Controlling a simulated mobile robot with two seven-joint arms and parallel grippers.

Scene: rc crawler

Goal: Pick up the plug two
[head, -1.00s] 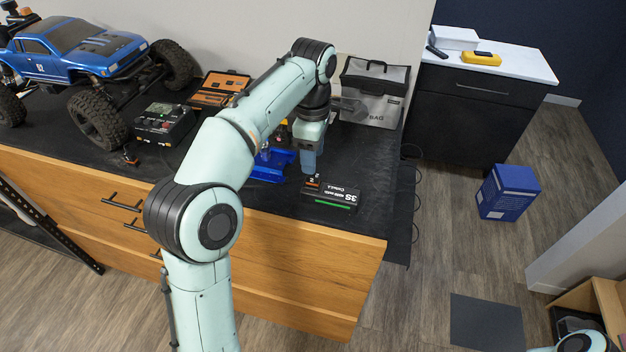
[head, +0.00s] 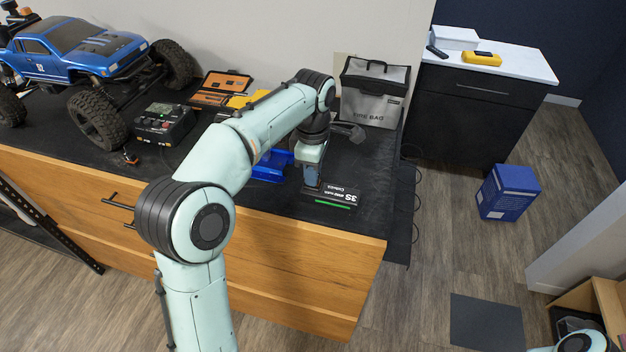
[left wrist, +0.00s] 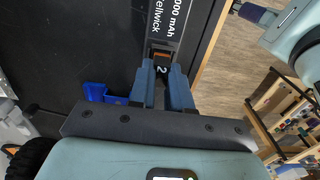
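Plug two is a small dark piece with an orange part and a white "2"; it shows in the left wrist view (left wrist: 161,70) at the end of the black battery pack. The battery pack (head: 338,196), with a "3S" label and a green stripe, lies near the worktop's front right edge. My left gripper (head: 312,182) points down at the pack's left end. In the left wrist view my left gripper's (left wrist: 163,80) blue-grey fingers stand on either side of the plug, very close; whether they press on it I cannot tell.
A blue tray (head: 268,168) lies just left of my left gripper. The grey fire bag (head: 372,95) stands behind. A charger (head: 165,123), an orange tool case (head: 220,88) and the blue crawler (head: 80,50) stand farther left. The worktop right of the pack is clear.

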